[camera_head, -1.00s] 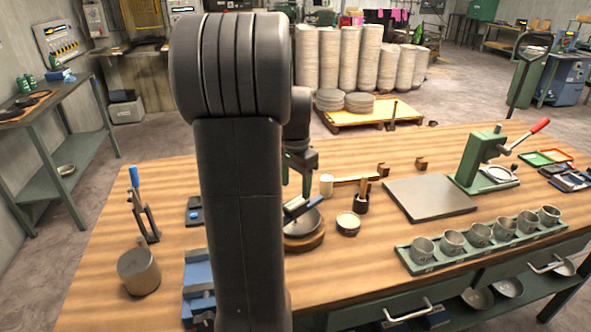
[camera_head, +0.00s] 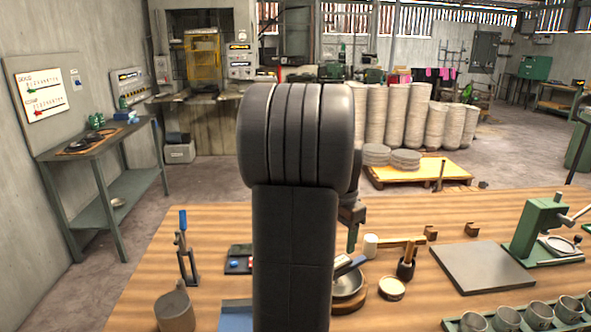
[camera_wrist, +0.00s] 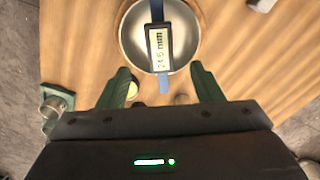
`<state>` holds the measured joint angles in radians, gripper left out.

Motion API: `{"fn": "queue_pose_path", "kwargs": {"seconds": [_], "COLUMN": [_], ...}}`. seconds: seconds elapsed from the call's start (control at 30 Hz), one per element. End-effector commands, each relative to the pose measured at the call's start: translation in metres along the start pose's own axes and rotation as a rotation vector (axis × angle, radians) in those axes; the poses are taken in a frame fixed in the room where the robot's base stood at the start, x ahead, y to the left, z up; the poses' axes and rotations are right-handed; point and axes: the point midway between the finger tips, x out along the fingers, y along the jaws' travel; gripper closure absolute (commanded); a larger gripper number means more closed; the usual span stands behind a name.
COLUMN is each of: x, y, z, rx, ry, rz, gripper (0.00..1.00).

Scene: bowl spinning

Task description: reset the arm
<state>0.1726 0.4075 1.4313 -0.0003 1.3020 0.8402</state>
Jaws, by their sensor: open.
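My gripper (camera_wrist: 163,92) is open in the wrist view, its two green fingers wide apart with nothing between them that it holds. Ahead of the fingertips is a metal bowl (camera_wrist: 181,56) on a round wooden base, with a digital gauge (camera_wrist: 159,40) lying across it; its display seems to read 24.6 mm. In the head view my dark arm stands upright in the middle and hides part of the table. The bowl (camera_head: 347,284) shows just right of my arm, with my gripper (camera_head: 352,240) above it.
The wooden table (camera_head: 420,290) also bears a blue-handled tool (camera_head: 186,250), a dark cylinder (camera_head: 175,311), a mallet (camera_head: 395,242), a flat metal plate (camera_head: 482,267), a green press (camera_head: 540,230) and a tray of metal cups (camera_head: 505,319). A shelf bench (camera_head: 110,205) stands at left.

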Motion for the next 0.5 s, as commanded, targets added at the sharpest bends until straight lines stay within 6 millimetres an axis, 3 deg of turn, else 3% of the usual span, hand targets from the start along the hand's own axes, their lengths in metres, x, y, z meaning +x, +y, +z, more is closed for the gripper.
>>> {"fn": "queue_pose_path", "kwargs": {"seconds": [0.3, 0.5], "x": [0.065, 0.095], "y": [0.001, 0.001], "z": [0.001, 0.001], "rx": [0.000, 0.000], "ry": [-0.004, -0.002], "rz": [0.005, 0.002], "gripper": [0.40, 0.40]}}
